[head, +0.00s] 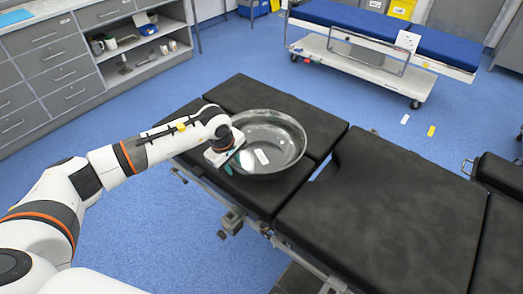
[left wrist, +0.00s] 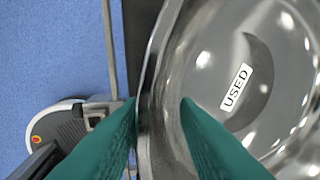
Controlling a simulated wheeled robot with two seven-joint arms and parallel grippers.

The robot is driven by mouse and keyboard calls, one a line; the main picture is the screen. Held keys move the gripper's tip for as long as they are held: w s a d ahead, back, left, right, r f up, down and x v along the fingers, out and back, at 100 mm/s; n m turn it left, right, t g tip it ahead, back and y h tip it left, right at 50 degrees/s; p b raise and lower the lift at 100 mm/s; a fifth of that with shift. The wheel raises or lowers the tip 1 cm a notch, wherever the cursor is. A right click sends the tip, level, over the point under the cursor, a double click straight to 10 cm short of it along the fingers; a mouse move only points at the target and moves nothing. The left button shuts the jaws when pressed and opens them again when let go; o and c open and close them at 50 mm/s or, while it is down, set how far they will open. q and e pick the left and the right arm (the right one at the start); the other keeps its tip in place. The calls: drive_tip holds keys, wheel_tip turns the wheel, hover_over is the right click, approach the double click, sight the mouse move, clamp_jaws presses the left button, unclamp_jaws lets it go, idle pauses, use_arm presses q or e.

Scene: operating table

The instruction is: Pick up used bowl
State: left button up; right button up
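The used bowl (head: 270,143) is a large, shiny, see-through grey bowl with a white label, upright on the black operating table (head: 385,215). In the left wrist view the bowl (left wrist: 215,60) fills the right side, and its label reads "USED". My left gripper (head: 222,156) is at the bowl's left rim. In the left wrist view its green fingers (left wrist: 158,102) stand apart, one outside the rim and one inside the bowl, with the rim between them. Whether a finger touches the wall is hard to tell. My right gripper is not in view.
A wheeled stretcher (head: 390,35) with a blue mattress stands at the back. Grey drawers and shelves (head: 75,60) line the left wall. The table top to the right of the bowl is clear. A metal rail runs along the table's near edge.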

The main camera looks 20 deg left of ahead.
use_arm(q)
clamp_jaws()
